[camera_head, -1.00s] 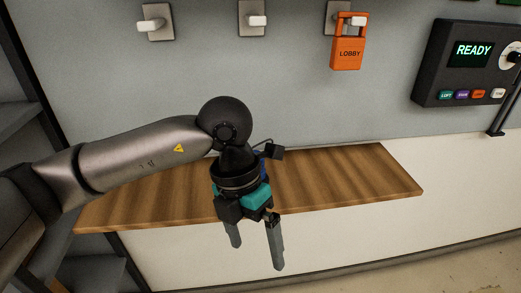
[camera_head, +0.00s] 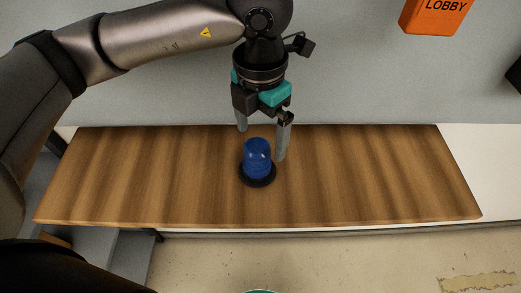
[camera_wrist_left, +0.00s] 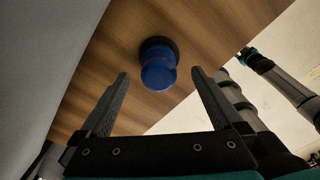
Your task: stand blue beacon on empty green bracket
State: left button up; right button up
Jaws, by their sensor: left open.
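The blue beacon (camera_head: 257,156) stands upright on its round black base on a wooden shelf. It also shows in the left wrist view (camera_wrist_left: 158,68), beyond and between the fingertips. My left gripper (camera_head: 262,144) is open and empty, pointing down above the shelf, just behind and above the beacon. Its two fingers (camera_wrist_left: 160,73) are spread wide, and I see no contact with the beacon. Part of my other arm (camera_wrist_left: 280,80) shows at the right of the left wrist view, with a dark and teal end too small to read. No green bracket is visible.
The wooden shelf (camera_head: 370,180) is otherwise clear on both sides of the beacon. An orange LOBBY tag (camera_head: 437,14) hangs on the grey wall at upper right. A dark device edge (camera_head: 515,76) shows at the far right. Floor lies below the shelf's front edge.

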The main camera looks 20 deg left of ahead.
aim_at(257, 157)
pick_arm(q)
jog(key=f, duration=0.6)
jog(key=shift+s+a+f, duration=0.25)
jog(key=shift+a+f, duration=0.05)
grip_shut()
dwell(0.5)
jog(key=shift+r, duration=0.1)
